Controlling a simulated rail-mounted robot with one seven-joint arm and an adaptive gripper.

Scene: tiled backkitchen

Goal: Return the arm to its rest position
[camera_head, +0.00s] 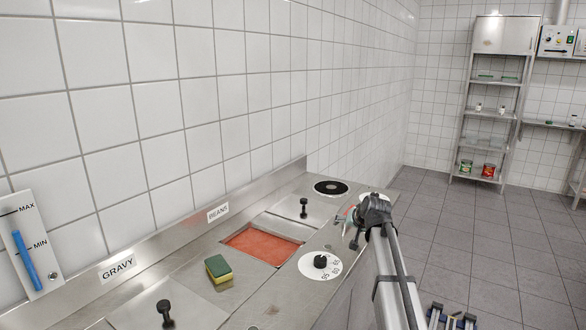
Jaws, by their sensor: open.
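My arm comes up from the bottom right along the counter's front edge. At its far end is my dark gripper (354,228), seen small, beside the right edge of the steel counter (205,262). Its jaws are open and I see nothing held between them. The arm's own links partly hide the gripper and the counter edge behind it.
On the counter are a sponge (218,269), an open well of red-orange food (262,245), lids with black knobs, a dial (320,262) and a hotplate (331,187). A shelf rack (494,100) stands at the back right. The tiled floor (470,230) between is clear.

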